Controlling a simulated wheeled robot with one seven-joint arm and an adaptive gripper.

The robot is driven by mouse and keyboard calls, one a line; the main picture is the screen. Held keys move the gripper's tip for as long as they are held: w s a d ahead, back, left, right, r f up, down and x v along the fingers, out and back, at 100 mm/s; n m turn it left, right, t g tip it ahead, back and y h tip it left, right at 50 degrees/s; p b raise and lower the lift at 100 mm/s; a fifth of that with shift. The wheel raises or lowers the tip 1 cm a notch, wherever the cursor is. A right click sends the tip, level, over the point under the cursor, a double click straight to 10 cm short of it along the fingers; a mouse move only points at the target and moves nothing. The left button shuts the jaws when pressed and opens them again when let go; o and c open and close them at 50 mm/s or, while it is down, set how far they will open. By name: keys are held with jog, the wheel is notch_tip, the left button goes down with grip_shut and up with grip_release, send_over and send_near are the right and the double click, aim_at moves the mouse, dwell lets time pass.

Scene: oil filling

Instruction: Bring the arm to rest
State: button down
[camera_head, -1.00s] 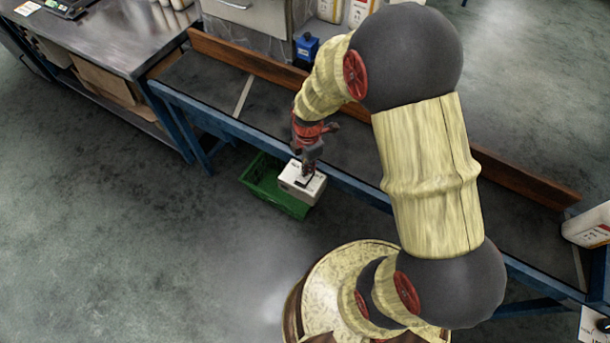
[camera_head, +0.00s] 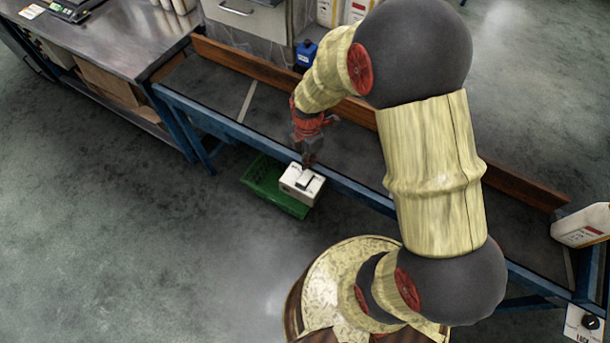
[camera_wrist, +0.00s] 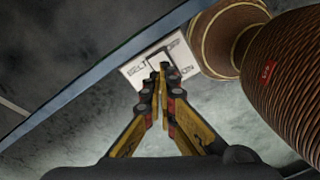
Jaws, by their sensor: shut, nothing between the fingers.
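My gripper (camera_head: 309,164) hangs from my arm at the front edge of the conveyor, just behind and above a white switch box (camera_head: 291,187). The wrist view shows its fingers (camera_wrist: 163,70) shut together with nothing between them. The box also shows in the wrist view (camera_wrist: 134,75), lettered BELT, OFF and ON, with a rocker partly behind the fingertips. Whether the fingertips touch the box is hard to tell. My arm bends over the conveyor.
The conveyor (camera_head: 205,82) has a blue frame and a brown back rail. A steel table (camera_head: 120,40) stands at the left. A blue bottle (camera_head: 306,54) stands behind the conveyor, a white jug (camera_head: 582,226) at the right. Open floor lies front left.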

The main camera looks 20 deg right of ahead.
jog(key=shift+r, duration=0.55)
jog(key=m, duration=0.2)
jog(key=shift+s+m, duration=0.3)
jog(key=s+r+m+t, duration=0.2)
jog(key=s+r+m, duration=0.3)
jog(key=r, duration=0.5)
jog(key=s+a+r+m+t, duration=0.1)
jog(key=s+r+m, duration=0.4)
jog(key=r, duration=0.6)
jog(key=s+r+m+t, duration=0.2)
jog(key=s+r+m, duration=0.3)
jog(key=r, duration=0.5)
jog(key=shift+s+a+r+m+t, duration=0.15)
jog(key=shift+m+t, duration=0.15)
jog(key=shift+m, duration=0.7)
